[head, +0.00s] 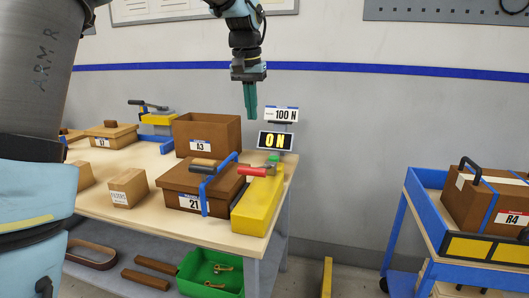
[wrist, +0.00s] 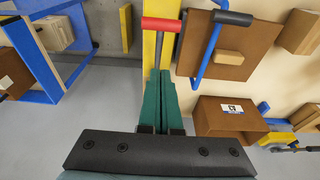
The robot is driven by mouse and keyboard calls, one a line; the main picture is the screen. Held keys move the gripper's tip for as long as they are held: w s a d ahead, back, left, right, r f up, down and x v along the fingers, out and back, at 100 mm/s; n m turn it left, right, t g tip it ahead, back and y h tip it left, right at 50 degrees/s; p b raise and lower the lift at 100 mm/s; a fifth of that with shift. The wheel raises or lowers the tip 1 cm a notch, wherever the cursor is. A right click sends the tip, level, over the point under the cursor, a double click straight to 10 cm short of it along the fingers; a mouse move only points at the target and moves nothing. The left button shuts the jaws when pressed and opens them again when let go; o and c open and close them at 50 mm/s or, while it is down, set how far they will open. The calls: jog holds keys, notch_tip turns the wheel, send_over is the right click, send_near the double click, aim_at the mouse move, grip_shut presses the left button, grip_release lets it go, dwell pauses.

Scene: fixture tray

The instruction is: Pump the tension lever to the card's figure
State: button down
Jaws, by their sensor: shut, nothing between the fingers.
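The yellow tension tool (head: 257,205) stands at the right end of the bench. Its lever has a red grip (head: 252,171), which lies roughly level beside a grey mechanism; the red grip also shows in the wrist view (wrist: 162,24). The card (head: 281,114) reads 100 N. The display (head: 275,140) below it reads 0 N. My gripper (head: 250,114) points down above the bench, shut and empty, apart from the lever. In the wrist view its green fingers (wrist: 165,85) are together, with the red grip beyond their tips.
The brown box marked 21 (head: 182,182), with a blue strap, sits just left of the tool. An open brown box A3 (head: 222,130) stands behind it. A blue cart (head: 420,205) with a box marked R4 (head: 480,205) stands right, across a floor gap. A green bin (head: 195,284) sits below.

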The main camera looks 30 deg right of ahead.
jog(key=shift+d, duration=0.1)
jog(key=f, duration=0.3)
jog(key=w+f+p, duration=0.1)
jog(key=f, duration=0.2)
jog(key=d+f+p, duration=0.1)
jog(key=f, duration=0.2)
jog(key=shift+w+f, duration=0.1)
jog(key=shift+w, duration=0.05)
jog(key=f, duration=0.1)
jog(key=s+a+f+p, duration=0.1)
jog(key=f, duration=0.1)
jog(key=shift+s+a+f, duration=0.1)
jog(key=shift+s+f, duration=0.1)
jog(key=shift+f, duration=0.05)
jog(key=shift+s+a+f, duration=0.1)
jog(key=shift+f, duration=0.1)
